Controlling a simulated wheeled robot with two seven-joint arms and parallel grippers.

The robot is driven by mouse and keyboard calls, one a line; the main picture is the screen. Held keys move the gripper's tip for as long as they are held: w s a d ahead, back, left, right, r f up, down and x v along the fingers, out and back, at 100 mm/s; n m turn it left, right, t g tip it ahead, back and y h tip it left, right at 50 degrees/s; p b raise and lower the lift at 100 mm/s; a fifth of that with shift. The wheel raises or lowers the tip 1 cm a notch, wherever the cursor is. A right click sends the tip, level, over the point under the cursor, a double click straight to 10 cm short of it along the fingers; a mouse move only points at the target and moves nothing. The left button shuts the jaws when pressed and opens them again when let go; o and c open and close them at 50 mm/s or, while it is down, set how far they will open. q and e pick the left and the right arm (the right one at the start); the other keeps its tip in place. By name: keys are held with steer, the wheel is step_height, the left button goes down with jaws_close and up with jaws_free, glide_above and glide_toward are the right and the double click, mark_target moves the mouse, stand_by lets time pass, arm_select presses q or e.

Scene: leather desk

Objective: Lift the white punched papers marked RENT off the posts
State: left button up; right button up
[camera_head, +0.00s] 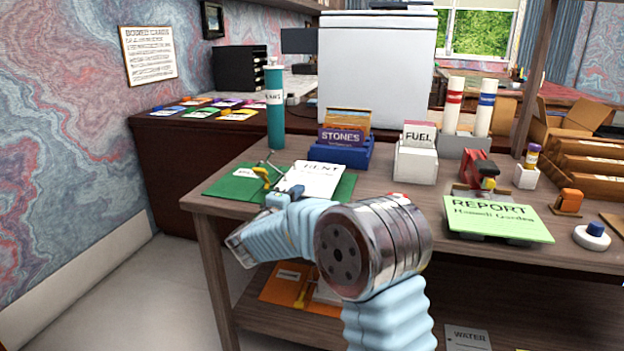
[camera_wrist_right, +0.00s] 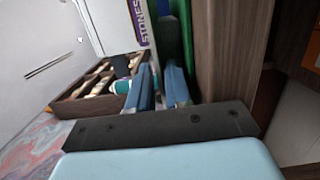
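The white papers marked RENT (camera_head: 311,180) lie on a green folder (camera_head: 228,187) at the left end of the desk. Thin metal posts (camera_head: 268,160) rise at the papers' left edge, beside a yellow part (camera_head: 261,173). Where the papers meet the posts is too small to tell. My right gripper (camera_head: 277,194) is low at the front edge of the folder, partly hidden by its own wrist. In the right wrist view its two blue fingers (camera_wrist_right: 160,84) stand apart; I see nothing clearly held between them. My left gripper is not in view.
A teal tube (camera_head: 275,110) stands behind the folder. A blue STONES box (camera_head: 342,150) and a white FUEL box (camera_head: 416,160) stand to the right. A green REPORT sheet (camera_head: 497,220) lies farther right. Bare desk shows between the RENT and REPORT sheets.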

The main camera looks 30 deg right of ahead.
jaws_close()
stand_by(1.4)
